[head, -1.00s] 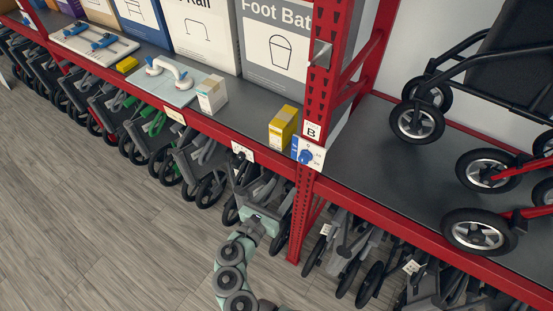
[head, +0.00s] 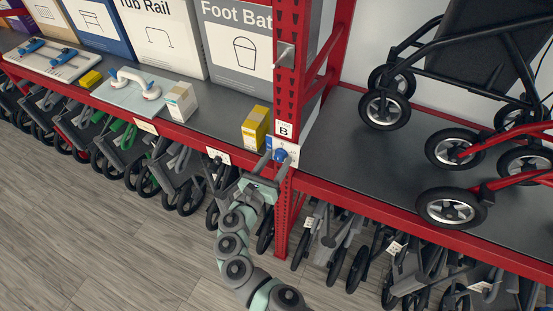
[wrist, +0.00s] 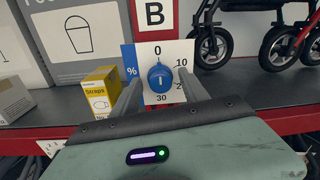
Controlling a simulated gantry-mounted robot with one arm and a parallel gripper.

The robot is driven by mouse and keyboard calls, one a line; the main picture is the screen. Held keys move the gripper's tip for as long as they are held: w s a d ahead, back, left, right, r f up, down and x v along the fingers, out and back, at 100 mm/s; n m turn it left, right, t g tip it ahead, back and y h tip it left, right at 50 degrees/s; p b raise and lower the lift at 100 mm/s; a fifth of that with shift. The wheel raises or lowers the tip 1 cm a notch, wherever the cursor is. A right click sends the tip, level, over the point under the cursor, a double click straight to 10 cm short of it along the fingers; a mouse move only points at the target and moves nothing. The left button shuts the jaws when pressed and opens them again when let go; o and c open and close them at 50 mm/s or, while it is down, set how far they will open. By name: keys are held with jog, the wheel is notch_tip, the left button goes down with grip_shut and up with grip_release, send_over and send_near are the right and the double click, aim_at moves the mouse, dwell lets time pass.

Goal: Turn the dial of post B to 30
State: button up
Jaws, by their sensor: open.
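Post B is the red upright (head: 283,210) with a white "B" label (wrist: 155,13). Its dial is a blue knob (wrist: 160,77) on a white plate (wrist: 148,97) with a blue strip marked "%" at its left. I read 0 at the top, 10 and a partly hidden 20 at the right, and 30 at the bottom. A short white line stands upright on the knob; I cannot tell which end points. My gripper (wrist: 160,84) is open, with one finger on each side of the knob; contact is not clear. In the head view the knob (head: 281,155) is just beyond the fingertips.
A yellow "Straps" box (wrist: 98,94) stands on the shelf left of the dial. Wheeled walkers (head: 450,150) stand on the shelf at the right. Folded scooters (head: 110,140) fill the space under the shelf. The floor (head: 80,240) in front is clear.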

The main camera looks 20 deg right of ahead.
jog(key=shift+w+d, duration=0.1)
jog(key=shift+d, duration=0.1)
jog(key=shift+c, duration=0.4)
jog(key=shift+f, duration=0.1)
grip_shut()
